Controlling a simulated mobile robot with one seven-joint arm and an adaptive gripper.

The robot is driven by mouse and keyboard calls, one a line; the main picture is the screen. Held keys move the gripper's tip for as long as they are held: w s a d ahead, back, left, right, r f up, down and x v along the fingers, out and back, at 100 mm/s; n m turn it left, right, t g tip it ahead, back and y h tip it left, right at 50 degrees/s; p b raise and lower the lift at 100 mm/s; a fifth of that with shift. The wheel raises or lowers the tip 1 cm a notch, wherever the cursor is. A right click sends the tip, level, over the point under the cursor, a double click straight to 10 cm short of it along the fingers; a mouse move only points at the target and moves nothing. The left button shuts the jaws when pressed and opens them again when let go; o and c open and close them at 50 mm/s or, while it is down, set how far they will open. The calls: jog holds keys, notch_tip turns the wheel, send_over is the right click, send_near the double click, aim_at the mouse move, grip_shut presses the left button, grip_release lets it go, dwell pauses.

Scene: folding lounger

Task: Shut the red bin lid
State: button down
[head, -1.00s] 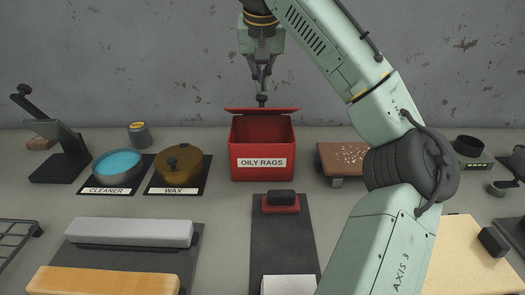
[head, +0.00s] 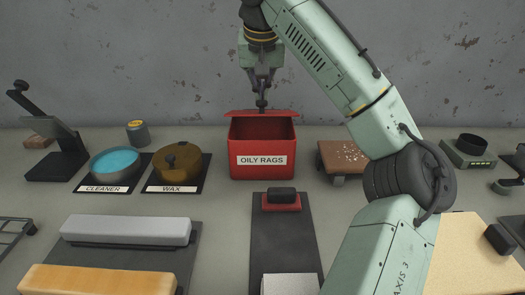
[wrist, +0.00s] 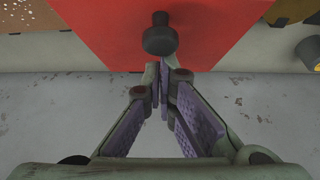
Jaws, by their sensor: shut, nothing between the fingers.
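The red bin (head: 262,172) stands on the bench near the wall, with a white label reading "OILY RAGS". Its red lid (head: 262,114) is raised, leaving a dark gap above the bin's opening. My gripper (head: 261,103) is shut and empty, pointing down at the lid's upper edge from the back. In the wrist view the lid (wrist: 110,30) fills the top middle, with a dark round knob (wrist: 159,38) on it. The shut fingertips (wrist: 164,72) are close to the lid's near edge, just below the knob; I cannot tell whether they touch.
A wax pot (head: 176,165) and a cleaner bowl (head: 115,164) stand left of the bin. A small brown wooden stand (head: 337,157) is to the right. A red-and-black block (head: 281,200) lies in front. The grey wall (head: 140,70) is close behind.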

aim_at(262, 111)
jog(key=shift+f+b, duration=1.15)
jog(key=shift+f, duration=1.15)
notch_tip(262, 111, up, 9)
jog(key=p, duration=1)
jog(key=shift+r, duration=0.1)
